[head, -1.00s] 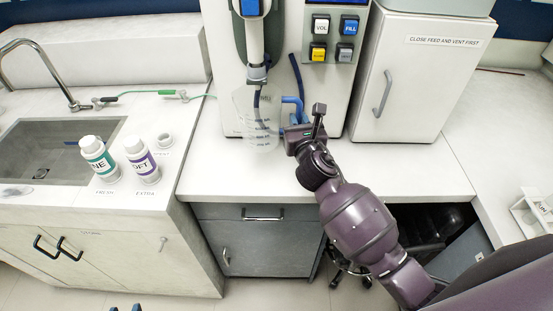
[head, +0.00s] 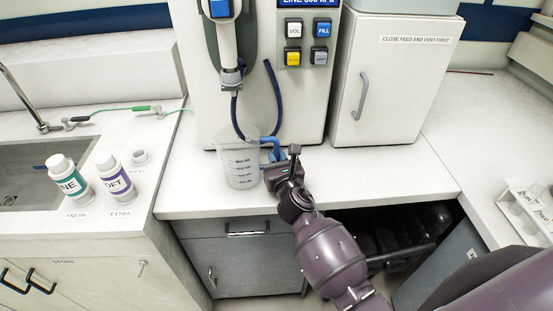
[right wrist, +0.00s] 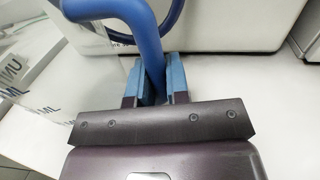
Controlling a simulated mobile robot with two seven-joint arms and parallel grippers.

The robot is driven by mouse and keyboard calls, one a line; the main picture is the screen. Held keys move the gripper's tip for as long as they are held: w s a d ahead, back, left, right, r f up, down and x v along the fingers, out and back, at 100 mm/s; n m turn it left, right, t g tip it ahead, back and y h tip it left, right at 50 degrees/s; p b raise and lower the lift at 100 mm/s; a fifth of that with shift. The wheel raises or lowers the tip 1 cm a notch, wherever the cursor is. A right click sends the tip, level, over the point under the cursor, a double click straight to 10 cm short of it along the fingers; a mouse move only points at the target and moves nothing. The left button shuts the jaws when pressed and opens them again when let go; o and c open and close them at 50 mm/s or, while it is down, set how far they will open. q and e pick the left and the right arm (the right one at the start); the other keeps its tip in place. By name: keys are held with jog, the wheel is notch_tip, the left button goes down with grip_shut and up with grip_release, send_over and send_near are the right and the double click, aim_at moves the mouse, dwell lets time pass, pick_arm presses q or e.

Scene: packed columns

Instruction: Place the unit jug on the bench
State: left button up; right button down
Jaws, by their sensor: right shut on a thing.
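The unit jug (head: 240,168) is a clear graduated beaker with dark markings and a blue handle. In the head view it is upright in front of the dispensing machine, over the front part of the white bench (head: 380,185). I cannot tell whether its base touches the bench. My right gripper (head: 275,172) is at the jug's right side, shut on its blue handle. The right wrist view shows the blue handle (right wrist: 146,45) between the two blue finger pads of the right gripper (right wrist: 152,82). My left gripper is not in view.
The dispensing machine (head: 300,90) with a hanging dark hose (head: 277,95) stands behind the jug. A white cabinet (head: 390,85) is to its right. Two labelled bottles (head: 70,178) (head: 116,177) stand left by the sink (head: 30,180). Bench right of the gripper is clear.

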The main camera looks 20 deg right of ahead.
jog(key=shift+f, duration=0.15)
jog(key=c, duration=1.1)
grip_release()
jog(key=shift+r, duration=0.3)
jog(key=s+a, duration=0.1)
jog(key=s, duration=1.1)
